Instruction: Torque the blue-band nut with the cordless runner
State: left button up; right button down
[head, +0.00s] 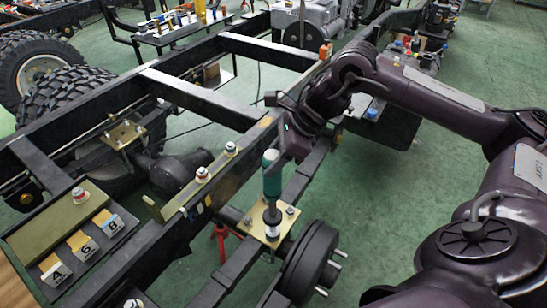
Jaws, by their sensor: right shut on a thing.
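The green and dark cordless runner (272,175) stands upright, nose down, over a brass-coloured plate (258,226) on the axle, right of the chassis rail. My right gripper (288,148) is shut on the runner's upper part. The runner's nose (272,216) is at the middle of the plate, among several studs or nuts. Whatever is directly under the nose is hidden, and I cannot make out a blue band there. Several nuts with reddish bands show elsewhere, such as one on the rail (202,175). My left gripper is not in view.
A wheel hub (310,262) with protruding studs is close to the right of the plate. The chassis rail (225,180) runs along the left. Green floor (365,180) is clear to the right.

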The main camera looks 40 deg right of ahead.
jog(key=shift+f+b, duration=0.45)
dwell(0.6)
jog(key=shift+s+a+f, duration=0.1)
jog(key=shift+f, duration=0.05)
dwell(1.7)
dwell(0.9)
jog(key=shift+r+p, duration=1.2)
jog(key=shift+r, duration=0.5)
notch_tip(320, 180, up, 5)
jog(key=p, duration=0.4)
jog(key=shift+w, duration=0.2)
